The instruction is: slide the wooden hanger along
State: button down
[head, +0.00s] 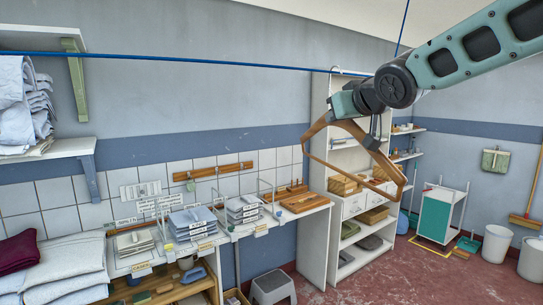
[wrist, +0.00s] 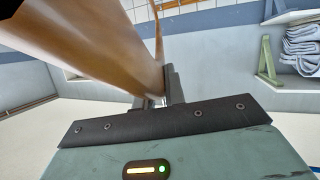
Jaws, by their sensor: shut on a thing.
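The wooden hanger (head: 319,132) hangs from a thin blue line (head: 180,60) in the head view, its pale hook over the line near the top of the white shelf unit. Its brown frame hangs open below, tilted, with the lower bar reaching down to the right. My gripper (head: 347,106) is at the upper part of the hanger, just below the hook, and is shut on it. In the wrist view, the hanger (wrist: 105,40) fills the upper left as a broad brown bar running into the jaws (wrist: 158,92). The exact finger contact is partly hidden.
The blue line runs left across the wall in front of a wall shelf (head: 45,150) with folded cloth. A counter (head: 225,235) with stacked trays stands below. The white shelf unit (head: 318,205) is behind the hanger. Bins (head: 496,243) stand at right.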

jog(key=w+d, duration=0.3)
jog(key=d, duration=0.2)
jog(key=shift+w+p, duration=0.2)
jog(key=shift+p, duration=0.15)
dwell(0.7)
jog(key=w+d, duration=0.2)
jog(key=d, duration=0.1)
jog(key=w+d, duration=0.1)
jog(key=d, duration=0.1)
jog(key=shift+w, duration=0.15)
dwell(0.9)
